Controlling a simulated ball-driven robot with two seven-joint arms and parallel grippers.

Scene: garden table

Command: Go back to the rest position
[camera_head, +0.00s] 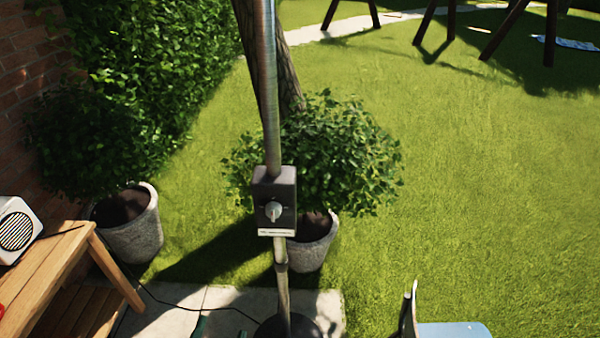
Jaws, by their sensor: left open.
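Two small dark green tips show at the bottom edge, left of the pole's base. I take them as the fingertips of my left gripper (221,331); they stand apart with only paving between them, so it looks open and empty. The rest of that gripper is cut off below the frame. My right gripper is not in view.
A metal pole (271,110) with a dark crank box (274,200) rises from a round black base (288,329). A wooden table (45,262) with a white speaker (17,230) is at left. Potted shrubs (310,242) stand behind. A light blue seat (455,330) is at lower right. Lawn is open beyond.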

